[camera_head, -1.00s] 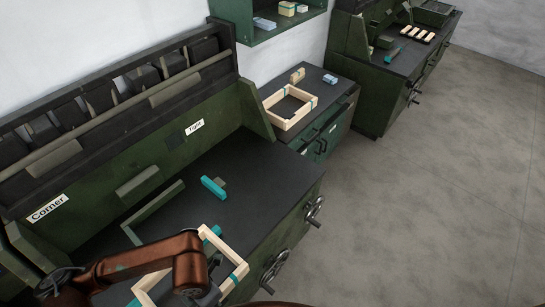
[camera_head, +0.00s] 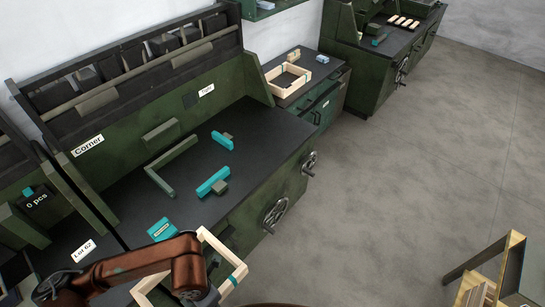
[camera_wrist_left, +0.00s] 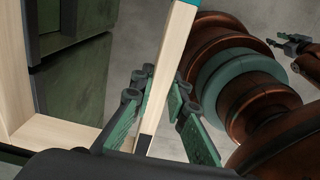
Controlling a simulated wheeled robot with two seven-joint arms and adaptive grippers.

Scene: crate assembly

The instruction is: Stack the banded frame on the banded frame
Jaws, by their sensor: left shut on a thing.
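A pale wooden frame with teal bands (camera_head: 240,272) is in the grip of my left gripper (camera_head: 210,294), at the bottom of the head view. In the left wrist view, the fingers of my left gripper (camera_wrist_left: 158,118) are shut on one side bar of this held frame (camera_wrist_left: 172,62). My arm hides part of it in the head view. A second banded frame (camera_head: 270,76) lies flat on the small far bench. What seems to be my right gripper (camera_wrist_left: 291,43) shows small at the upper right of the left wrist view; its jaw state is unclear.
The near bench (camera_head: 255,130) carries a green corner fixture (camera_head: 160,182) and teal-and-grey blocks (camera_head: 212,182). A teal piece (camera_head: 162,229) lies near my arm. Small blocks (camera_head: 293,54) sit behind the second frame. A wooden-edged rack (camera_head: 485,270) stands at lower right. The floor between is clear.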

